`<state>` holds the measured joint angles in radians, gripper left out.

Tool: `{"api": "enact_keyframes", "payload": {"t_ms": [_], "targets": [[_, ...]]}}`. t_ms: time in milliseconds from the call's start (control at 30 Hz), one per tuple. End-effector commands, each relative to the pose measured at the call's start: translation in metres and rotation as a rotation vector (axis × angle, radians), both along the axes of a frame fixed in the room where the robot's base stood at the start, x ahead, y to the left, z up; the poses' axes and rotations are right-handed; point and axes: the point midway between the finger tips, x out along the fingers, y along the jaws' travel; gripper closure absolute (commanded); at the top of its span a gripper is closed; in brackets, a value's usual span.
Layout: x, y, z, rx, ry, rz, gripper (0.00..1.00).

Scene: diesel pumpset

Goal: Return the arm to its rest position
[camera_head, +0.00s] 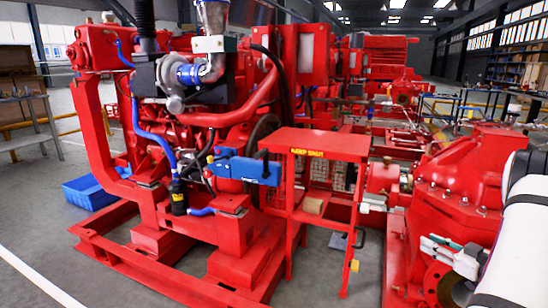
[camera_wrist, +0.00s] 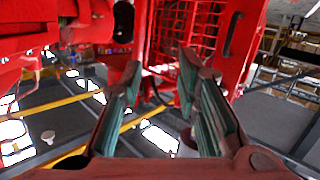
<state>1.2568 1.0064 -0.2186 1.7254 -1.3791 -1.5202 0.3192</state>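My gripper (camera_wrist: 158,82) is open in the wrist view, with its two grey-green finger pads apart and nothing between them. In the head view my gripper (camera_head: 432,250) shows small at the lower right, in front of the red pump casing (camera_head: 455,180). My white arm (camera_head: 520,230) enters from the right edge there and is cut off by the frame. I cannot tell from these views whether the fingers touch the casing.
A large red diesel engine (camera_head: 200,130) on a red skid frame (camera_head: 150,275) fills the left and middle. A red stand (camera_head: 316,143) with a flat top is beside it. A blue crate (camera_head: 88,192) lies on the floor at left. Red machinery (camera_wrist: 205,35) also fills the upper wrist view.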

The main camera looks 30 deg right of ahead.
Motion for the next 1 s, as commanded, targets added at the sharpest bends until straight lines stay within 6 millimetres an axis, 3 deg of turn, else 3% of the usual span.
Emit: {"api": "enact_keyframes", "payload": {"t_ms": [267,467,600,733,867,1000], "targets": [[0.067,-0.005,0.056,-0.131,0.126,-0.122,0.7],[0.118,0.015,0.122,-0.217,0.254,-0.277,0.7],[0.135,0.048,0.164,-0.233,0.341,-0.379,0.7],[0.136,0.092,0.195,-0.217,0.427,-0.454,0.7],[0.123,0.146,0.216,-0.175,0.521,-0.507,0.7],[0.095,0.213,0.229,-0.112,0.634,-0.53,0.7]]}}
